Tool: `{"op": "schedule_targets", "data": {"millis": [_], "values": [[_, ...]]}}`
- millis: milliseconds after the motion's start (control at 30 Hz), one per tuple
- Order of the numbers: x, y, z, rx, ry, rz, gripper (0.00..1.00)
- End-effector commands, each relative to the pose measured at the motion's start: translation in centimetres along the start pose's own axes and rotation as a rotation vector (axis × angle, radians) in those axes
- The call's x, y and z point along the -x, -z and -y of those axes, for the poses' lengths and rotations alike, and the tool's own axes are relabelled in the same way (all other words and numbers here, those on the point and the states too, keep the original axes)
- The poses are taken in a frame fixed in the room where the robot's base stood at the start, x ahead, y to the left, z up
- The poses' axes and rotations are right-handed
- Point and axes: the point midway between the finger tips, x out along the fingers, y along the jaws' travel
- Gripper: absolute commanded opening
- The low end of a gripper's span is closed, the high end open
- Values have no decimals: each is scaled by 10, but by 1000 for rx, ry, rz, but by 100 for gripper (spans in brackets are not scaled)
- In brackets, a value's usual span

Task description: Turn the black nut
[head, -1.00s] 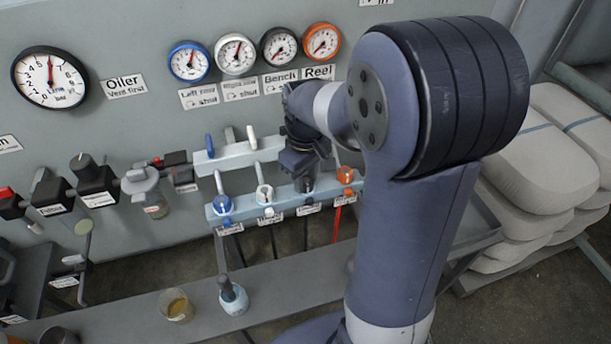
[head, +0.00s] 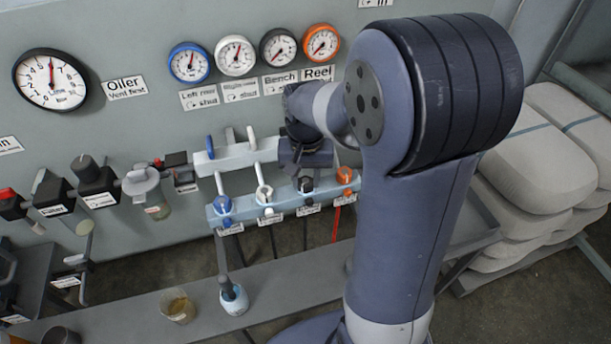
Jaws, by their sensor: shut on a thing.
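The black nut (head: 306,185) shows in the head view on the lower light-blue bar (head: 285,201), between the white and orange fittings.
A blue fitting (head: 223,205), a white fitting (head: 265,195) and an orange fitting (head: 344,176) share the lower bar. Blue (head: 210,147) and white (head: 251,138) levers stand on the upper bar. A shelf (head: 285,283) below holds a blue bottle (head: 233,297) and a cup (head: 177,306).

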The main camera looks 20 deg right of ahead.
Motion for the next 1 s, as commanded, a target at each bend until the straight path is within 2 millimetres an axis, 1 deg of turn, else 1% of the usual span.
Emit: {"op": "schedule_targets", "data": {"millis": [200,500,700,1000], "values": [[1,1,0,-170,1,-2,9],[1,1,0,-319,1,-3,9],[1,1,0,-358,1,-3,9],[1,1,0,-368,2,-3,9]]}}
